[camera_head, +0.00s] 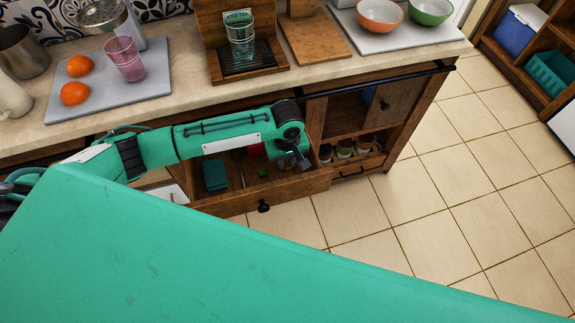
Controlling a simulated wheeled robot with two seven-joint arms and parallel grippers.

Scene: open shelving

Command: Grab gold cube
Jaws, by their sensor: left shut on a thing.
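My left arm comes in from the left over an open wooden drawer (250,200). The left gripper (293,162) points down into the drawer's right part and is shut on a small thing. The thing is too small and too hidden by the gripper to make out. No gold cube can be picked out in the view. In the drawer lie a teal box (215,175), a small green thing (263,173) and a red thing (257,150), partly hidden by my arm. My right gripper is not in view.
The counter above holds a grey board (150,95) with oranges and a pink glass, a wooden stand (270,75) with a glass, and bowls on a tray. Right of the drawer, an open cabinet shelf holds jars (344,149). The tiled floor at right is clear.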

